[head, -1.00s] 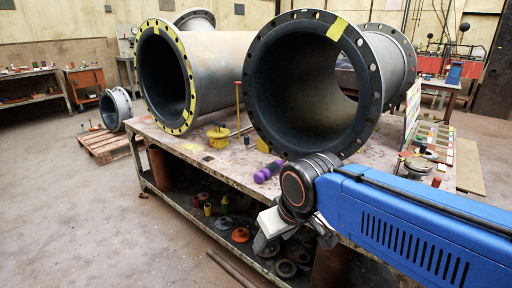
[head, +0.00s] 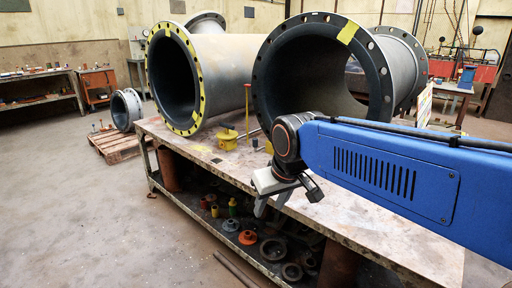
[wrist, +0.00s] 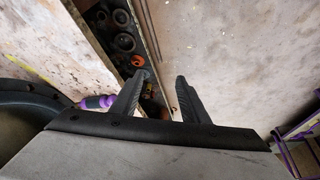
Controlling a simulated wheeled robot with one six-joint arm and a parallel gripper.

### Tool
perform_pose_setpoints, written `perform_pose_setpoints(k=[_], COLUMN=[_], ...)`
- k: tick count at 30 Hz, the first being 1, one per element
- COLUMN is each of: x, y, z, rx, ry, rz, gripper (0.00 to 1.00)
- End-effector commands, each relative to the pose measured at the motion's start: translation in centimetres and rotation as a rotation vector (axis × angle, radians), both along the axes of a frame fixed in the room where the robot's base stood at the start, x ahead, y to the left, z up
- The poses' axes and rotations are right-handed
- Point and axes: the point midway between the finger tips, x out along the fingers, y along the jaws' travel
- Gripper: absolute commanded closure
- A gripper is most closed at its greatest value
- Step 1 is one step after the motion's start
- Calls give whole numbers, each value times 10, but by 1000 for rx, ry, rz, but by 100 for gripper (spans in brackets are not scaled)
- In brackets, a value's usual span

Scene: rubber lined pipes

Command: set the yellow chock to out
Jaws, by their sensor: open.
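A small yellow wedge, which looks like the yellow chock (head: 269,147), sits on the bench (head: 340,205) by the foot of the right-hand pipe (head: 300,75). My arm partly hides it, so its exact setting cannot be told. My gripper (head: 272,201) is open and empty. It hangs at the bench's front edge, nearer the camera than the wedge and apart from it. In the wrist view, my gripper (wrist: 161,80) points down past the bench edge, with both fingers apart. No yellow chock shows there.
A yellow round fitting (head: 227,138) and a yellow post with a red top (head: 247,110) stand left of the wedge. The left pipe (head: 176,80) has a yellow rim. A purple item (wrist: 97,102) lies left of my fingers. Loose parts fill the lower shelf (head: 230,225).

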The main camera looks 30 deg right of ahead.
Motion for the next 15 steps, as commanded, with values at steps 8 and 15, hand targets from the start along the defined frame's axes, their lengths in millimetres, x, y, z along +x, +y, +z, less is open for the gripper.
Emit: perform_pose_setpoints(k=[8,15], x=[90,170], y=[-21,-46], z=[46,72], rx=[0,1], ry=[6,8], rz=[-43,-79], gripper=[59,59])
